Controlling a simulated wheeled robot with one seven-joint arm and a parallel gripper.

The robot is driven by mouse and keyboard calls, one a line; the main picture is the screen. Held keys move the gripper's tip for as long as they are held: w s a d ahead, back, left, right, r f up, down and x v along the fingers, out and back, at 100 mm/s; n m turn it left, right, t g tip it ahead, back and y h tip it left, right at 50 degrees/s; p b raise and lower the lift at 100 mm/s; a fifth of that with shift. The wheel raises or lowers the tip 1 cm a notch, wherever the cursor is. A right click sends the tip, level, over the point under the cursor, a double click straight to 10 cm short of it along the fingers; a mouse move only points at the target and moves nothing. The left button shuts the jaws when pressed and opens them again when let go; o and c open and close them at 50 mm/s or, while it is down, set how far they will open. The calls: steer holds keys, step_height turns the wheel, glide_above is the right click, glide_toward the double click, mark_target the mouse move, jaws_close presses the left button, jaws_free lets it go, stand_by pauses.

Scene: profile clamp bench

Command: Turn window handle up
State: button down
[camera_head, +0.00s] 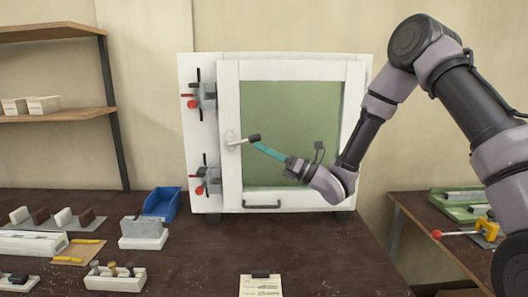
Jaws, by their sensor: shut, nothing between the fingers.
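The white window frame (229,100) stands upright on the bench with a green pane (290,115). Its window handle (240,141) is on the left side of the sash, a pale lever lying about level and pointing right, with a dark end piece. My gripper (258,147) comes in from the right with teal fingers closed together. Its fingertips are just below and right of the handle's dark end, very close to it. Whether they touch cannot be told. Nothing shows between the fingers.
Two toggle clamps with red knobs, an upper one (205,95) and a lower one (208,180), sit left of the sash. A dark pull bar (262,206) is at the sash bottom. A blue bin (163,203) and grey block (143,235) stand left. The bench front centre is mostly clear.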

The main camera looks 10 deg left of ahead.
steer(key=shift+r, duration=0.2)
steer(key=shift+r+n+g+h, duration=0.5)
steer(key=shift+r+h, duration=0.4)
steer(key=shift+r, duration=0.15)
steer(key=s+a+r+n+h, duration=0.1)
steer(key=a+r+h, duration=0.5)
steer(key=r, duration=0.2)
steer(key=shift+s+a+n, duration=0.35)
steer(key=shift+n, duration=0.05)
steer(key=shift+a+r, duration=0.1)
